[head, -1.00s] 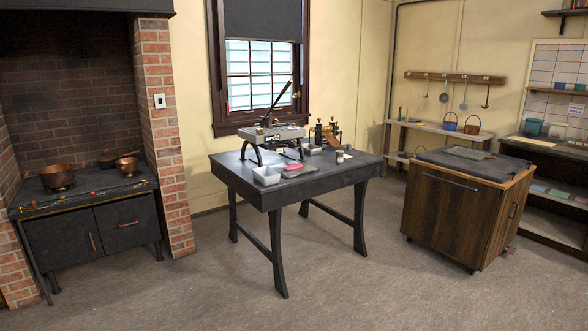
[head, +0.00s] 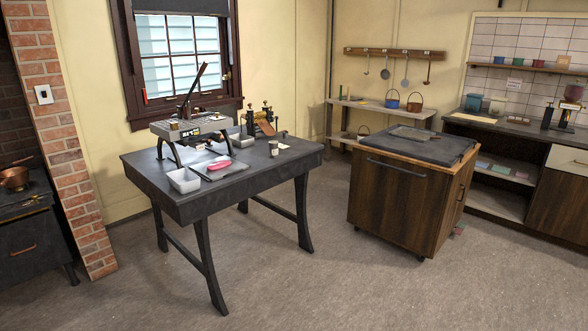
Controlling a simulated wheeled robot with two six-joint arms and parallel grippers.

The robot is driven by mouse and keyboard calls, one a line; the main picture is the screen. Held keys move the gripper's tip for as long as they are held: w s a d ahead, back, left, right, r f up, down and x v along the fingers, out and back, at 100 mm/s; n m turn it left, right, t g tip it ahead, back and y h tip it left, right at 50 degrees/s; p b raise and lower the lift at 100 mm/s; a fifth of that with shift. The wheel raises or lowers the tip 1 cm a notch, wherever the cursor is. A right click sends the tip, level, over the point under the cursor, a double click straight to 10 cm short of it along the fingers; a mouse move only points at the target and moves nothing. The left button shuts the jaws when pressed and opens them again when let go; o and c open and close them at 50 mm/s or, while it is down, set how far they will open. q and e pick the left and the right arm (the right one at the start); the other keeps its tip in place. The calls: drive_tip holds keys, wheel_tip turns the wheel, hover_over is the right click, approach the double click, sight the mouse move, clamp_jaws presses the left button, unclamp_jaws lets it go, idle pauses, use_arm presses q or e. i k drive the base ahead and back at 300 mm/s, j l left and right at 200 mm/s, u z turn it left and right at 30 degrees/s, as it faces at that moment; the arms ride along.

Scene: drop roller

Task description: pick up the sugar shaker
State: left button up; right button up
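A small grey cylinder (head: 273,149) stands upright near the right end of the dark table (head: 240,181) in the head view. It looks like the sugar shaker, but it is too small to be sure. A small pale round item (head: 283,146) is close beside it. Neither of my grippers is in view.
The table also bears a press with a long lever (head: 190,126), a brass roller machine (head: 262,122), a white tray (head: 184,180) and a pink block (head: 219,164). A wooden cabinet (head: 400,205) stands to the right. The floor in front is clear.

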sight(274, 152)
drive_tip(key=i+l+u, duration=0.1)
drive_tip(key=i, duration=0.4)
drive_tip(key=i+l, duration=0.2)
drive_tip(key=i, duration=0.25)
drive_tip(key=i+l+u, duration=0.15)
drive_tip(key=i, duration=0.3)
drive_tip(key=i+l+u, duration=0.1)
drive_tip(key=i+l, duration=0.15)
drive_tip(key=i, duration=0.25)
